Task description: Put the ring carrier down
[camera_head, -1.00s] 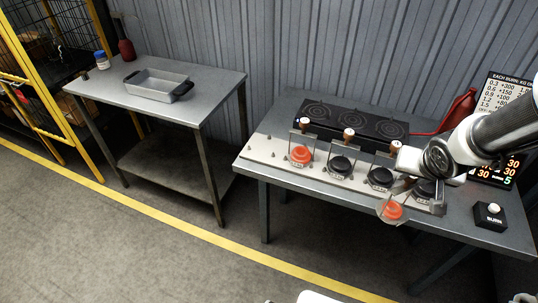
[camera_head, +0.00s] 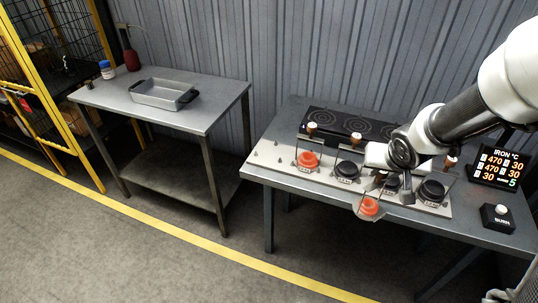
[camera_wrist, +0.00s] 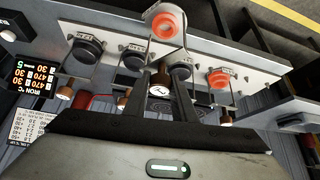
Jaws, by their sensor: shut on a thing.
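My gripper (camera_head: 382,172) is shut on the brown knob of the ring carrier (camera_head: 362,213), a thin frame with a clear plate and an orange ring. In the wrist view my gripper (camera_wrist: 160,100) shows dark jaws around the knob, and the carrier's orange ring (camera_wrist: 166,25) is beyond them. The carrier hangs at the front edge of the pale station strip (camera_head: 284,168); whether it touches anything I cannot tell. Another orange ring (camera_head: 307,160) sits at the left station. Black round moulds (camera_head: 347,171) and (camera_head: 432,191) sit to its right; one is partly hidden by my gripper.
A black hob (camera_head: 335,122) lies behind the strip. A lit display (camera_head: 497,170) and a button box (camera_head: 497,217) stand at the right. Other brown knobs (camera_head: 312,127) stand along the strip.

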